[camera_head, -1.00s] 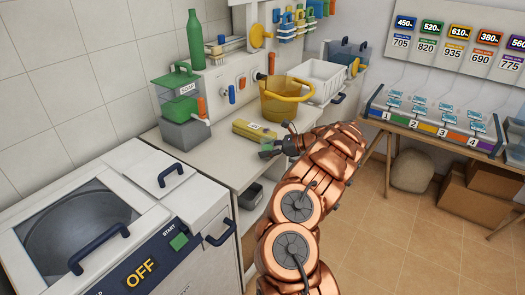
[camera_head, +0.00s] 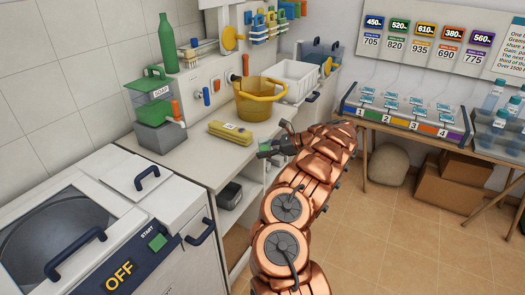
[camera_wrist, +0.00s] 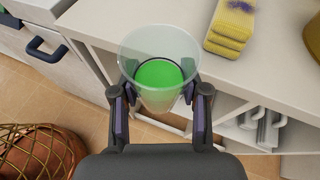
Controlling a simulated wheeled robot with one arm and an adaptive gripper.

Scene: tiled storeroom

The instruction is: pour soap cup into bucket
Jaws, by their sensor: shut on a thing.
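My gripper (camera_wrist: 160,104) is shut on a clear soap cup (camera_wrist: 140,45) holding bright green liquid, seen from above in the wrist view. The cup looks roughly upright. In the head view, my gripper (camera_head: 277,148) is in front of the counter's edge, and the cup is mostly hidden there. The yellow bucket (camera_head: 255,108) stands on the counter, behind and left of my gripper, apart from it. A sliver of the bucket shows at the right edge of the wrist view (camera_wrist: 313,32).
A soap dispenser (camera_head: 155,112) with a red tap stands further left. A white basin (camera_head: 300,78) is behind the bucket. A washing machine (camera_head: 95,225) fills the lower left.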

